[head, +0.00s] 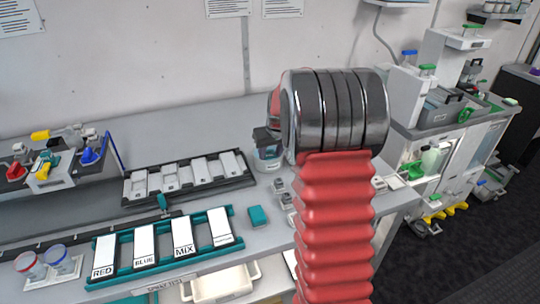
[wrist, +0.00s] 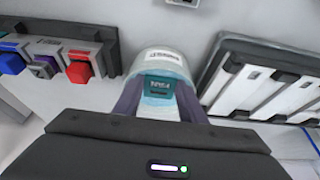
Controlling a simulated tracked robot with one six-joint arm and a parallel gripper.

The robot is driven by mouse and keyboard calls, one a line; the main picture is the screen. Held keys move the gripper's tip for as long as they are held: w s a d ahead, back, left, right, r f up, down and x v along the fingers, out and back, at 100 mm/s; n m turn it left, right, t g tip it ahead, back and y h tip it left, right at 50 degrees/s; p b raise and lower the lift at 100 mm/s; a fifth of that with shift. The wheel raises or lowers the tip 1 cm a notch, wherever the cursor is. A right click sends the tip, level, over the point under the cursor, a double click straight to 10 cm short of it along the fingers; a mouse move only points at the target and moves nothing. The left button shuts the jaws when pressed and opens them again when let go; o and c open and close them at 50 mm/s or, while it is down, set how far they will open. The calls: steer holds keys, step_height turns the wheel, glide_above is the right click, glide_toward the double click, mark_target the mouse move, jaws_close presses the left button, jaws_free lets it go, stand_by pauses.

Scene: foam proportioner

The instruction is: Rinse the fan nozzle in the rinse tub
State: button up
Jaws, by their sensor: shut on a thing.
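The rinse tub (head: 268,158) is a small pale, bluish tub on the bench, partly behind my arm in the head view. In the wrist view the white tub (wrist: 163,55), with a printed label, lies straight ahead between my fingers. The nozzle overlaps the tub in this view. I cannot tell how deep it sits in the tub. My arm hides most of the gripper in the head view.
A dark rack with white slots (head: 188,178) stands left of the tub. A teal rack with labelled plates (head: 165,245) is in front, with a teal block (head: 258,216) beside it. Coloured connectors (head: 62,158) are at far left. Bare bench lies behind the tub.

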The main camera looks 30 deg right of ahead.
mark_target(270, 155)
steer(key=shift+w+d, duration=0.2)
steer(key=shift+w, duration=0.55)
steer(key=shift+s+a, duration=0.1)
steer(key=shift+s, duration=0.3)
stand_by(0.8)
stand_by(0.4)
steer(key=shift+r, duration=4.55)
steer(key=shift+s, duration=0.1)
